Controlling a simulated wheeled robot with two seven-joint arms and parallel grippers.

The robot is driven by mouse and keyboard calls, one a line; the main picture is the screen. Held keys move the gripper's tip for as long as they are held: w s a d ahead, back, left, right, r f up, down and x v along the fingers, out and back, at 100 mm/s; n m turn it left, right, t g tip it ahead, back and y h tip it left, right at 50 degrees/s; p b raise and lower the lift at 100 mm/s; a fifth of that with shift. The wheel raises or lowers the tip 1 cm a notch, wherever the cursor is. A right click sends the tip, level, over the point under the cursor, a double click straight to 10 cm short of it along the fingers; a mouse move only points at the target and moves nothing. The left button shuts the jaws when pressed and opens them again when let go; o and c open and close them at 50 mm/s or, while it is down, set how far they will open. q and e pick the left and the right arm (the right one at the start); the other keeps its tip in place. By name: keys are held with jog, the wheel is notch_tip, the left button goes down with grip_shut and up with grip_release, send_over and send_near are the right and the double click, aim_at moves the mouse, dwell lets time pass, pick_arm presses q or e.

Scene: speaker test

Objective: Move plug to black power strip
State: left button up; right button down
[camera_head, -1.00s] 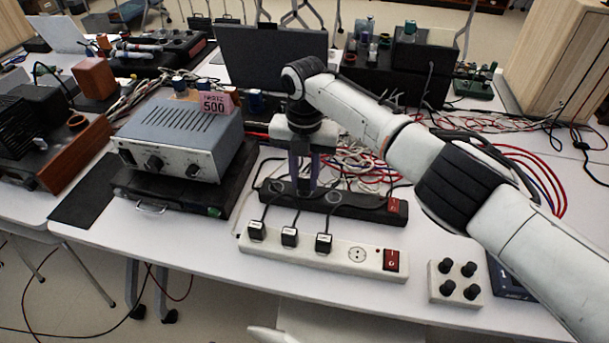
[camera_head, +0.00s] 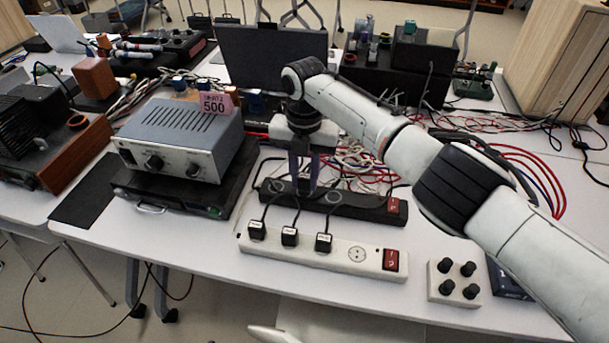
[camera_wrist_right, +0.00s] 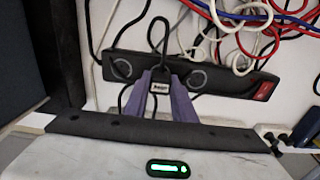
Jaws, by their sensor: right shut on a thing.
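My right gripper (camera_head: 304,184) points down over the black power strip (camera_head: 364,207). In the right wrist view, its purple fingers (camera_wrist_right: 161,90) are shut on a small black plug (camera_wrist_right: 160,87) with a white label and a looped black cord. The held plug is at the middle of the black strip (camera_wrist_right: 228,86), between two round sockets that show on either side. I cannot tell whether its pins are in a socket. In the head view the fingers hide this plug. The white power strip (camera_head: 343,255) lies in front. My left gripper is not in view.
Several black plugs (camera_head: 290,236) sit in the white strip, with one bare socket at its right. A grey power supply (camera_head: 182,135) stands to the left. A knob box (camera_head: 455,281) is at the front right. Loose cables (camera_head: 365,165) lie behind the black strip.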

jog(key=shift+f+b, duration=0.65)
jog(key=shift+f, duration=0.2)
jog(key=c, duration=1.4)
grip_release()
